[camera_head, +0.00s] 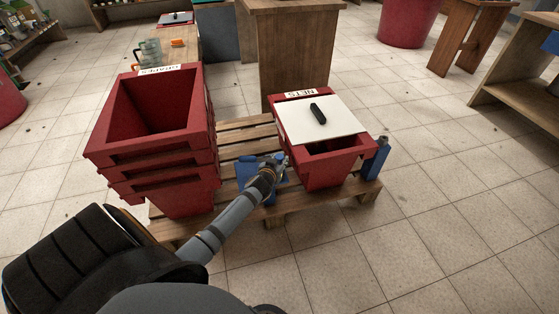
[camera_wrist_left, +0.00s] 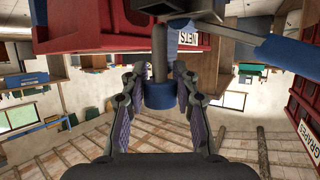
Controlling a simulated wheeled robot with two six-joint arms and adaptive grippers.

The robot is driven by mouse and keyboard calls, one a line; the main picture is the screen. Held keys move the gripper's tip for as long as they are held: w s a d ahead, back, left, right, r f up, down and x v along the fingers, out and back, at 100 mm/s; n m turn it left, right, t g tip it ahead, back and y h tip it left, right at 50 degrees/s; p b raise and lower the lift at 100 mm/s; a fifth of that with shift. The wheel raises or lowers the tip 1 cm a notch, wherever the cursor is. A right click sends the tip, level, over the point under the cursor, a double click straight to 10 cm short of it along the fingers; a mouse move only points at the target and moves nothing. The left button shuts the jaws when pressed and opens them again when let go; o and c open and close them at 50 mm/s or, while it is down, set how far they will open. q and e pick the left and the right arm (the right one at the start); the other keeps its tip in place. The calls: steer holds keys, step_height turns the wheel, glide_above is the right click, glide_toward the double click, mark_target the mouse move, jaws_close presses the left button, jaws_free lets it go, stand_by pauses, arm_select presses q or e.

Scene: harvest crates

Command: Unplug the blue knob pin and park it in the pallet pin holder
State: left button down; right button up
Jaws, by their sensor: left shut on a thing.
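My left gripper (camera_head: 268,170) is beside the left side of the red NETS crate (camera_head: 325,172), above the pallet (camera_head: 245,138). In the left wrist view its two fingers (camera_wrist_left: 160,72) are closed around the blue knob (camera_wrist_left: 159,95) of the pin. The pin's grey shaft (camera_wrist_left: 160,50) extends from the knob towards grey and blue parts at the top of that view. I cannot tell whether its end is seated in them. Blue parts (camera_head: 247,172) show around the gripper, partly hidden by it. A blue post (camera_head: 377,158) stands at the crate's right side. My right gripper is out of view.
A stack of red GRAPES crates (camera_head: 150,160) stands on the pallet left of my arm. A white board (camera_head: 318,118) with a black handle (camera_head: 318,113) lies on the NETS crate. A wooden cabinet (camera_head: 290,60) stands behind. The tiled floor at right is clear.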

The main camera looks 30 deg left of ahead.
arm_select(q)
steer(key=shift+f+b, duration=2)
steer(key=shift+f, duration=0.25)
steer(key=c, duration=0.9)
jaws_free()
steer(key=shift+c, duration=0.2)
steer(key=v, duration=1.2)
